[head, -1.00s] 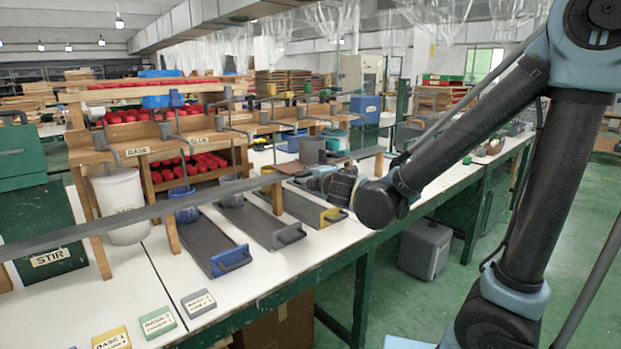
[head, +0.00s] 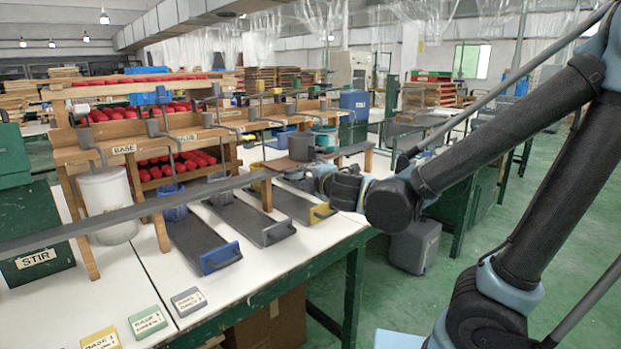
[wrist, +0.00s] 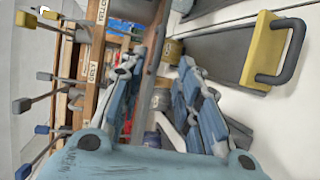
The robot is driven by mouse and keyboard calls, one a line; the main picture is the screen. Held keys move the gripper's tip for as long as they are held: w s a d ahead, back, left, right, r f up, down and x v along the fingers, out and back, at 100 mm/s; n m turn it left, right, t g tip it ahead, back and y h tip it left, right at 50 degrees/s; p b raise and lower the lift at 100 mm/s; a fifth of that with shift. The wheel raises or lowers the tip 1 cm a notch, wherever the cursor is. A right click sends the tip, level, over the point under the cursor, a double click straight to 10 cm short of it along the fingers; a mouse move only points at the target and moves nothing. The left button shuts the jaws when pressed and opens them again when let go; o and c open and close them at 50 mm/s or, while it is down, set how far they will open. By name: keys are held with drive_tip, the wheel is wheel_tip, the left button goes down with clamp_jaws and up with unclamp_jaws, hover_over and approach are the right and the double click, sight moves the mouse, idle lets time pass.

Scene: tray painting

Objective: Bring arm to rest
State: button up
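My gripper (head: 312,174) hangs over the white worktable near the grey pot, at the end of my arm. In the wrist view its two blue fingers (wrist: 163,62) stand apart, with nothing gripped between them. A wooden post and small tins show past the fingers. In the head view the grey pot (head: 301,146) stands on a brown board behind my gripper; I cannot tell whether they touch. A yellow-ended tray (head: 296,205) lies just below and left of my gripper. It also shows at the upper right of the wrist view (wrist: 215,55).
A blue-ended tray (head: 205,240) and a grey-ended tray (head: 250,221) lie to the left. A long grey bar crosses the view. Green floor (head: 455,290) is open at the right.

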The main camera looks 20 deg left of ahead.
drive_tip(key=w+d+f+m+g+h, duration=0.1)
drive_tip(key=w+d+f+m+h, duration=0.3)
drive_tip(key=d, duration=0.6)
drive_tip(key=w+d+f+m+g+h, duration=0.1)
drive_tip(key=d+f+m+h, duration=0.3)
drive_tip(key=d, duration=0.6)
drive_tip(key=w+d+f+m+g+h, duration=0.1)
drive_tip(key=w+d+m+h, duration=0.1)
drive_tip(key=d+m, duration=0.6)
drive_tip(key=s+d+f+m+g+h, duration=0.1)
drive_tip(key=s+d+f+m+g, duration=0.15)
drive_tip(key=d, duration=0.35)
drive_tip(key=s+d+f+m+g, duration=0.1)
drive_tip(key=s+d+f, duration=0.1)
drive_tip(key=s+d, duration=0.3)
drive_tip(key=s+d+f+m+g+y, duration=0.1)
drive_tip(key=s+d+f+m+g, duration=0.1)
drive_tip(key=s, duration=0.3)
drive_tip(key=s+d+f+m+g, duration=0.2)
drive_tip(key=s+m, duration=0.2)
drive_tip(key=s, duration=0.1)
drive_tip(key=shift+s+f+y, duration=0.25)
drive_tip(key=shift+s+y, duration=0.15)
drive_tip(key=shift+w+m, duration=0.1)
drive_tip(key=shift+m, duration=0.15)
drive_tip(key=shift+w+f, duration=0.2)
drive_tip(key=shift+w, duration=0.2)
